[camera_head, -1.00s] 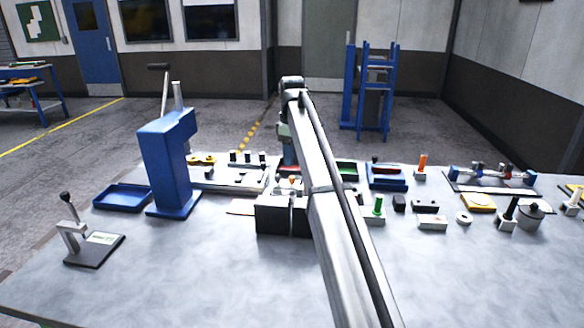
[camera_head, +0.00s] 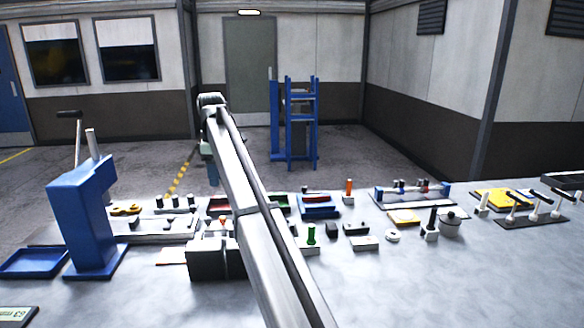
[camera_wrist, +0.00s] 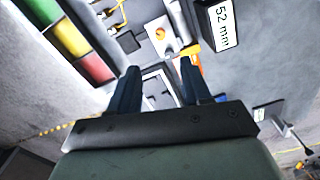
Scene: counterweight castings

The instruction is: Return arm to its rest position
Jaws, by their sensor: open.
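My gripper (camera_head: 213,174) hangs from the far end of my raised arm, above the back part of the bench in the head view; my arm partly covers what is behind it. In the wrist view my gripper (camera_wrist: 160,82) shows two dark blue fingers spread apart. Nothing is held between them. Beyond the fingers is a pale fixture on the bench, and the fingers look clear of it. No marker of a rest position shows.
A blue press (camera_head: 85,215) stands at the left, beside a blue tray (camera_head: 35,262). A dark block (camera_head: 205,262) sits near my arm. Small parts line the bench to the right. A black block marked "52 mm" (camera_wrist: 218,25) lies near the fingers. The right front bench is clear.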

